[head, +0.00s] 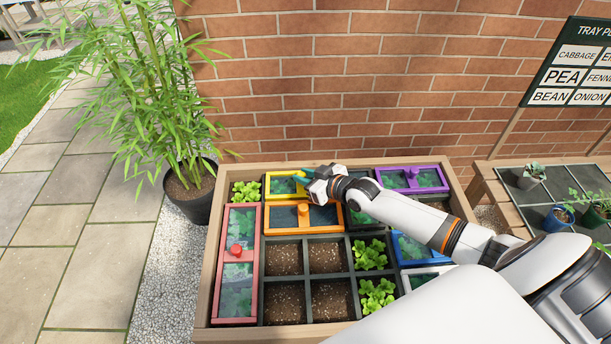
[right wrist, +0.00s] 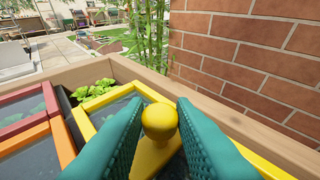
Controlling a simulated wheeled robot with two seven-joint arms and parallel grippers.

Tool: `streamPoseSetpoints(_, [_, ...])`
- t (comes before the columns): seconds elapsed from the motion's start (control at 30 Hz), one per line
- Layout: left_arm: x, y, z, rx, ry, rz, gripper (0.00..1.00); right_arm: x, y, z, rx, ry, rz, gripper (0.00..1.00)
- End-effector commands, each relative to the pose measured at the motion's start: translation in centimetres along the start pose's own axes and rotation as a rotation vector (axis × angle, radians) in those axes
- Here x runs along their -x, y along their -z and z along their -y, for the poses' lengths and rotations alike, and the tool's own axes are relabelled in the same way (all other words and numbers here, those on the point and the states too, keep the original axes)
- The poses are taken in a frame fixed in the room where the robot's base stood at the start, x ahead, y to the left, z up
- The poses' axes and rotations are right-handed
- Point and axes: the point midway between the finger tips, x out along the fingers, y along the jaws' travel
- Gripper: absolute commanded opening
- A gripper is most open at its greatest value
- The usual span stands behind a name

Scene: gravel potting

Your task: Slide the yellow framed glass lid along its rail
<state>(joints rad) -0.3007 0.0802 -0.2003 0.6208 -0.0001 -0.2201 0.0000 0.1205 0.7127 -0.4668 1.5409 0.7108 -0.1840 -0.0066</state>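The yellow framed glass lid (head: 269,187) lies at the back left of the wooden planter box in the head view, partly covered by my right gripper. In the right wrist view its yellow frame (right wrist: 84,124) and round yellow knob (right wrist: 159,120) show close up. My right gripper (head: 303,181) is at the lid's knob. In the right wrist view its two teal fingers (right wrist: 160,112) stand on either side of the knob, with hardly any gap, and look shut on it. My left gripper is in neither view.
An orange framed lid (head: 328,218) lies just in front of the yellow one, and a red framed lid (head: 236,310) along the left. A purple framed lid (head: 433,172) is at the back right. The wooden box rim (head: 212,262) borders them, with a brick wall (head: 330,90) behind.

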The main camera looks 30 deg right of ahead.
Motion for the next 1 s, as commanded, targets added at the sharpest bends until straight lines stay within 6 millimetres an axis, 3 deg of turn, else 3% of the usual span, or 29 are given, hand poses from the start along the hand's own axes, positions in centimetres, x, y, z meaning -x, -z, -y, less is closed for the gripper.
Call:
streamPoseSetpoints(0.03, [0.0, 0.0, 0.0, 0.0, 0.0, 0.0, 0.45, 0.0, 0.0, 0.0, 0.0, 0.0, 0.0, 0.1])
streamPoseSetpoints(0.1, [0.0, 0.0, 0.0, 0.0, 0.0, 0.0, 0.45, 0.0, 0.0, 0.0, 0.0, 0.0, 0.0, 0.0])
streamPoseSetpoints(0.37, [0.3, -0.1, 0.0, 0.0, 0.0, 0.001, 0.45, -0.5, -0.3, -0.6, -0.002, -0.001, 0.002, 0.0])
streamPoseSetpoints(0.7, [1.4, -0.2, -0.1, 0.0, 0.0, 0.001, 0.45, -5.8, -2.5, -6.3, -0.006, -0.002, 0.003, 0.0])
streamPoseSetpoints(1.0, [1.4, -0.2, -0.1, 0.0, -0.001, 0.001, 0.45, -7.2, -3.0, -7.8, -0.001, -0.001, 0.0, 0.0])
